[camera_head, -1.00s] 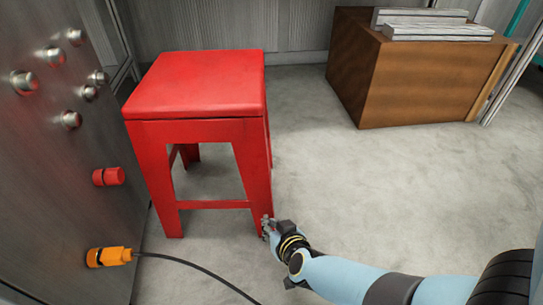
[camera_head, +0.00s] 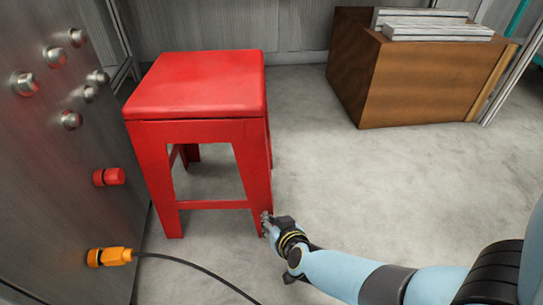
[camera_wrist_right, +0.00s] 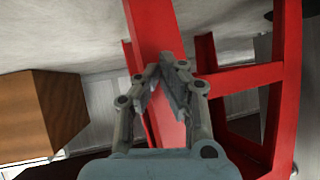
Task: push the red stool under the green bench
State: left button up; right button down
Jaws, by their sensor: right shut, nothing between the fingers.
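The red stool (camera_head: 200,85) stands upright on the floor at left centre in the head view, close to the metal cabinet. My right gripper (camera_head: 266,222) is at the lower part of its near right leg, with fingers shut and empty. In the right wrist view, the shut fingertips (camera_wrist_right: 165,68) lie over the red leg (camera_wrist_right: 155,35); they seem to be at or against it, but I cannot tell contact for sure. No green bench shows in either view. My left gripper is out of view.
A metal cabinet (camera_head: 60,190) with knobs and an orange plug (camera_head: 108,257) with a black cable (camera_head: 205,272) stands at left. A brown wooden box (camera_head: 420,85) bearing white stacks (camera_head: 438,32) is at back right. The floor between stool and box is clear.

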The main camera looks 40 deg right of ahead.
jog(key=shift+w+d, duration=2.85)
jog(key=shift+w, duration=1.6)
jog(key=s+a+p, duration=0.1)
jog(key=s, duration=0.1)
jog(key=s+a+r+p, duration=0.1)
jog(key=s, duration=0.1)
jog(key=s+a+r+p, duration=0.1)
jog(key=s+a, duration=0.1)
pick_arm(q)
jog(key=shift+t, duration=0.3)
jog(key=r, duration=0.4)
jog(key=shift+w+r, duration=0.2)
pick_arm(e)
jog(key=shift+d, duration=0.1)
